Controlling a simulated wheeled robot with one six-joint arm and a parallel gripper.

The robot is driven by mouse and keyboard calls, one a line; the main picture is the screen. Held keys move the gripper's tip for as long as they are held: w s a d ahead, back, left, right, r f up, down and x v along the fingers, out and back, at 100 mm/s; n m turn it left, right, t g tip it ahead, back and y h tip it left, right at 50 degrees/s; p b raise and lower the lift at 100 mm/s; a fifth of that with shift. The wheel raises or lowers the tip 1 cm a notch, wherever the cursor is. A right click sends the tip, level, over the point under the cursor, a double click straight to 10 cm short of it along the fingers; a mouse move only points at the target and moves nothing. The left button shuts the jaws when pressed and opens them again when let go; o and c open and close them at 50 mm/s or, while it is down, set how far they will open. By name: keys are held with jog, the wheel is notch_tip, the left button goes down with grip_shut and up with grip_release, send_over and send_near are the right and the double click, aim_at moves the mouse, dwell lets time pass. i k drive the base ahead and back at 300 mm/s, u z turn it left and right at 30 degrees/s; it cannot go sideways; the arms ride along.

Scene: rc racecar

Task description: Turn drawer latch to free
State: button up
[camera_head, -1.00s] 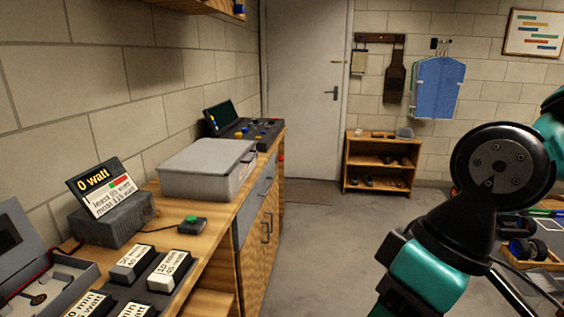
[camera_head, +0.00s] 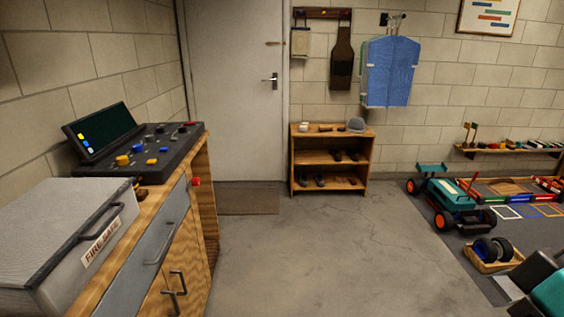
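The grey drawer front (camera_head: 145,258) is at the left, below the wooden bench top, with a dark bar handle (camera_head: 160,246). The drawer looks closed. A small red piece (camera_head: 196,181) sits at the far end of the bench, just past the drawer front. I cannot tell whether it is the latch, or how it is turned. My gripper is out of view. Only a teal and black part of my arm shows at the bottom right corner, well away from the drawer.
A grey box marked FIRE SAFE (camera_head: 55,235) and a control console (camera_head: 140,150) stand on the bench. Cupboard doors (camera_head: 180,287) are below the drawer. A shoe shelf (camera_head: 331,160), toy car (camera_head: 452,200) and wheel tray (camera_head: 490,255) stand beyond. The floor (camera_head: 310,255) between is clear.

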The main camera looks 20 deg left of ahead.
aim_at(195, 182)
jog(key=z, duration=0.15)
jog(key=i, duration=1.75)
jog(key=u, duration=0.85)
jog(key=i, duration=1.05)
jog(key=u, duration=0.6)
